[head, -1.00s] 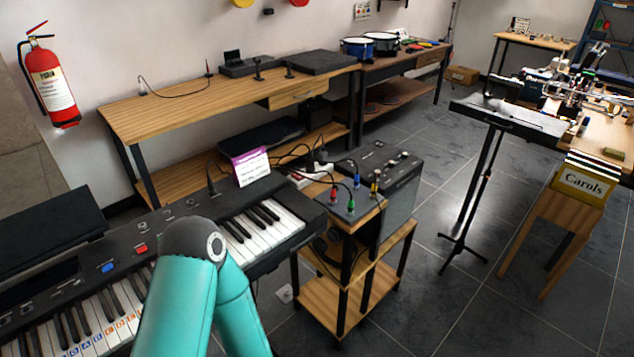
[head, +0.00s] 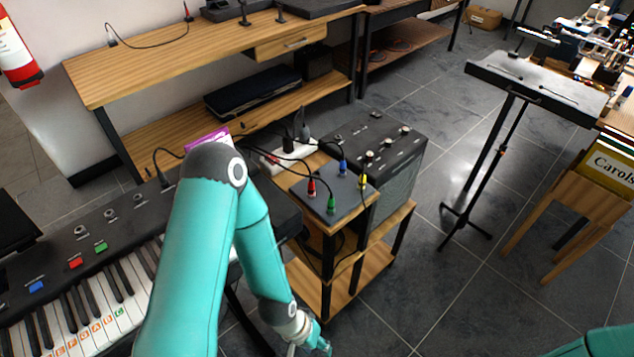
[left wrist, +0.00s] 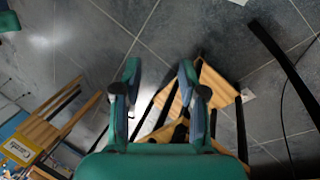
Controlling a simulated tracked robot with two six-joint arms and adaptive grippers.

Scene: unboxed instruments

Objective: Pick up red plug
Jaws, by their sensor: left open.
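The red plug (head: 311,187) stands upright in the dark box (head: 322,201) on top of the small wooden stand (head: 382,228), with a black cable on it. A green plug (head: 331,204), a blue plug (head: 343,168) and a yellow plug (head: 362,182) stand in the same box. My left gripper (head: 310,347) is low at the bottom edge of the head view, in front of and below the stand, apart from the plug. In the left wrist view its fingers (left wrist: 158,72) are spread and empty. The red plug cannot be made out there. My right gripper is out of view.
A keyboard (head: 95,300) lies at the left. A white power strip (head: 290,150) and a black amplifier (head: 375,145) sit beside the plug box. A music stand (head: 535,90) is at the right. The floor between is clear.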

